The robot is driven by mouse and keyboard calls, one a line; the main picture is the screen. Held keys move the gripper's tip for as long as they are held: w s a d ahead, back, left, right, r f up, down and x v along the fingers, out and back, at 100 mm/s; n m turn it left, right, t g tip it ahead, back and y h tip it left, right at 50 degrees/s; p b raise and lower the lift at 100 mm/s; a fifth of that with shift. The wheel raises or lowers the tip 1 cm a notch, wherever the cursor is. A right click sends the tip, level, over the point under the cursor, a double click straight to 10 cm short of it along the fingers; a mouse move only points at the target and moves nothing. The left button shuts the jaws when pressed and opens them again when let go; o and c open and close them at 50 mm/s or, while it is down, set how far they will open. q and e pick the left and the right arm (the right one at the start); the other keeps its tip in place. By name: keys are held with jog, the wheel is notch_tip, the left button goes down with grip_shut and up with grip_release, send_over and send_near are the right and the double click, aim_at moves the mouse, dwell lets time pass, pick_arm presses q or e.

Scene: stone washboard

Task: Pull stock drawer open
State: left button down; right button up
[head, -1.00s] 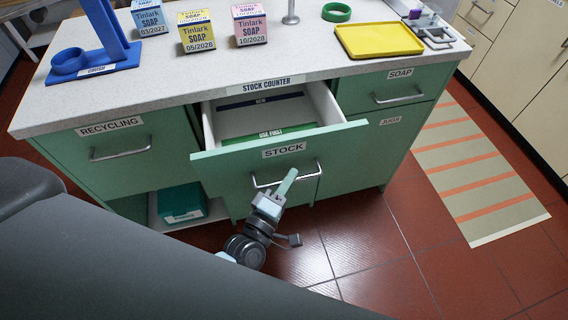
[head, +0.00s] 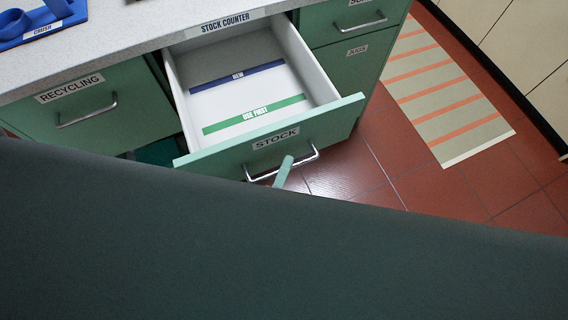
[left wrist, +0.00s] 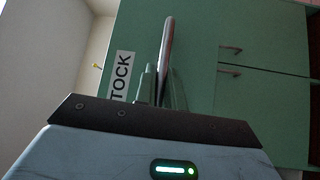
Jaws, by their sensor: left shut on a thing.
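The stock drawer (head: 230,150) is pulled well out of the green counter. Its white inside is empty, with a blue "NEW" strip (head: 238,77) behind a green "USE FIRST" strip (head: 254,114). The metal handle (head: 308,158) is on its front, below the STOCK label. My left gripper (head: 287,162) is at this handle; only a pale green finger shows, and the rest is hidden behind my own dark body. In the left wrist view the handle (left wrist: 167,50) runs between the fingers of the left gripper (left wrist: 160,85), which is shut on it. My right gripper is not in view.
The closed recycling drawer (head: 90,110) is at the left, and the closed soap drawer (head: 350,20) at the right. A blue crush stand (head: 40,22) is on the counter. A striped mat (head: 440,90) lies on the red tiled floor at the right.

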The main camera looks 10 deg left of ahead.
pick_arm(q)
jog(key=c, duration=1.5)
grip_release()
jog(key=b+v, duration=0.1)
jog(key=v, duration=0.6)
jog(key=shift+s, duration=0.4)
jog(key=shift+a, duration=0.1)
